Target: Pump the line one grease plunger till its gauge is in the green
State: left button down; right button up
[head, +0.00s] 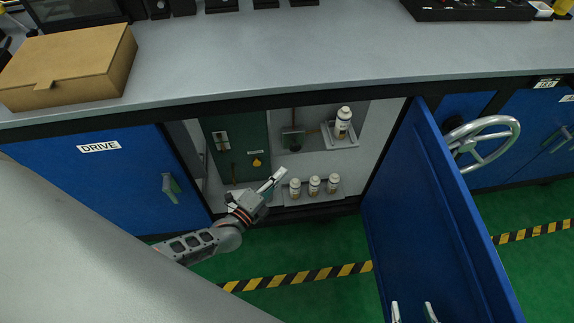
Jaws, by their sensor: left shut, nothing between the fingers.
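A dark green panel (240,135) stands inside the open cabinet below the bench. It carries a small pale gauge-like plate (221,141) at upper left; its reading is too small to tell. A yellow knob (257,162) sits under a small label at the right, and a thin brown upright part is at lower left. I cannot tell which part is the line one plunger. My left gripper (272,179) is shut and empty, just below and right of the yellow knob, in front of the panel's lower edge.
The blue cabinet door (440,210) stands open to the right of the opening. Several white bottles (314,185) stand low inside, with one on a raised shelf (343,122). A cardboard box (70,65) lies on the bench. A handwheel (483,143) is at right.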

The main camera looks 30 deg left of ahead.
pick_arm(q)
jog(key=s, duration=0.3)
jog(key=shift+a, duration=0.25)
pick_arm(e)
jog(key=shift+s+f, duration=0.2)
jog(key=shift+s, duration=0.15)
pick_arm(q)
jog(key=shift+d, duration=0.1)
pick_arm(e)
jog(key=shift+w+r, duration=0.2)
dwell(0.4)
